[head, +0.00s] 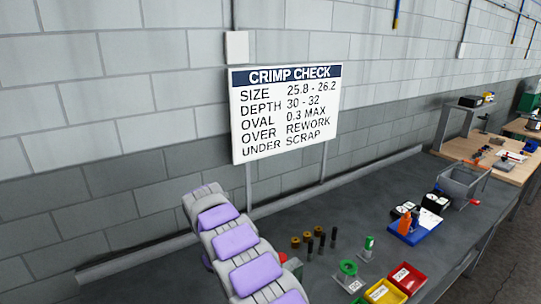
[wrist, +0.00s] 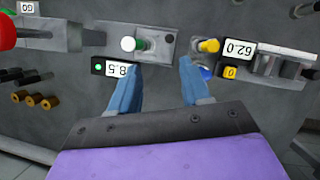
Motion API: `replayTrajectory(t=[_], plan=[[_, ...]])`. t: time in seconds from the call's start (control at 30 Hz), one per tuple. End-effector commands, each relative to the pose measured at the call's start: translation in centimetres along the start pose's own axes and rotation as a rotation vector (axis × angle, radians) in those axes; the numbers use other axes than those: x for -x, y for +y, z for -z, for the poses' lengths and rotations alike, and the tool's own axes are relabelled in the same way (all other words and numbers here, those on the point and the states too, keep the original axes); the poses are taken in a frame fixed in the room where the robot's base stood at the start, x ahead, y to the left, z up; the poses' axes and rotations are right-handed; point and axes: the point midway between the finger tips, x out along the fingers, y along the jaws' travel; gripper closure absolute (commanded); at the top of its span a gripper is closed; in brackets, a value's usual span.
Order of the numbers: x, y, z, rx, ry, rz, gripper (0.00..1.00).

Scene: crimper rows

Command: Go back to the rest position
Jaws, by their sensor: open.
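My gripper (wrist: 160,85) shows in the wrist view with its two blue fingers apart and nothing between them. Its fingertips are near a gauge with a small display reading 8.5 (wrist: 122,69) and another display reading 62.0 (wrist: 237,51). I cannot tell whether the fingers touch anything. In the head view my purple and grey arm reaches over the bench, and the gripper itself is hidden there.
The grey bench (head: 360,205) runs along a block wall with a CRIMP CHECK sign (head: 285,110). Several brown and black cylinders (head: 320,240), a green ring piece (head: 348,268), a red bin (head: 407,278), a yellow bin (head: 384,292) and a blue tray (head: 415,230) stand on it.

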Motion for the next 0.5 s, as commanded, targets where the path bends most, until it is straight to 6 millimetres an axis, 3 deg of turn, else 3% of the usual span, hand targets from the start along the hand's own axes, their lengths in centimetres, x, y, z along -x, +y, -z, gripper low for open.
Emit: replayTrajectory(t=[0.23, 0.5], plan=[[1.8, 3.1, -7.6, -0.161, 0.017, 0.014, 0.53], [2.1, 4.0, -16.0, -0.322, 0.036, 0.045, 0.53]])
